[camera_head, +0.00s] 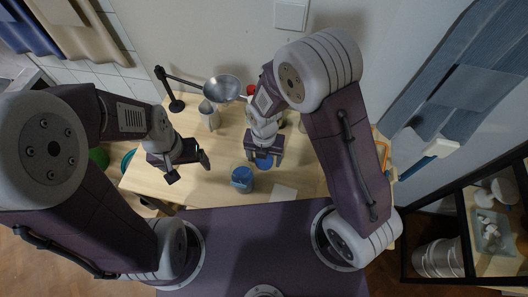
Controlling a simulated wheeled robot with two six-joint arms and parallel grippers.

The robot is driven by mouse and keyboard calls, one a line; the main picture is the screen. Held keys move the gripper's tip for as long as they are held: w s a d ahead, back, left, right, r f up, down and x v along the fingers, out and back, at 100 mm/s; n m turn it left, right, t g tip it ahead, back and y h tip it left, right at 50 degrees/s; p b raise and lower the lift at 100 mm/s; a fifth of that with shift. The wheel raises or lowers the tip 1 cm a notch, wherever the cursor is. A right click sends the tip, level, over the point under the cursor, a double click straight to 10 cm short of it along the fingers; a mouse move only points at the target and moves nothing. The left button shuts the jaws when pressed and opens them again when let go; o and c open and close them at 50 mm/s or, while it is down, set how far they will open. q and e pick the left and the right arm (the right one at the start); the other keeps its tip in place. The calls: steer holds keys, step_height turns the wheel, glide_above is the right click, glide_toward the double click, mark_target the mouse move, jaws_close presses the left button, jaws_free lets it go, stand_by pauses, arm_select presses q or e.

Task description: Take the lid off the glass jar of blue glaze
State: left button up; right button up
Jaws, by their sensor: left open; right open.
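A small jar with blue glaze (242,179) stands upright on the wooden table, near its front edge. Whether a lid sits on it is too small to tell. A second blue thing (263,162) shows just behind it to the right, under my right gripper and partly hidden by it. I cannot tell whether it is a lid or another container. My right gripper (264,154) is open, pointing down over this blue thing. My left gripper (188,169) is open and empty, left of the blue jar and apart from it.
A black stand (176,105) with a metal lamp shade or bowl (222,88) and a pale bottle (208,116) are at the back. A white square (284,192) lies right of the jar. A shelf with a bucket (438,258) stands far right.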

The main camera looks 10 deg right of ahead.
step_height(320, 180, up, 12)
stand_by(0.3)
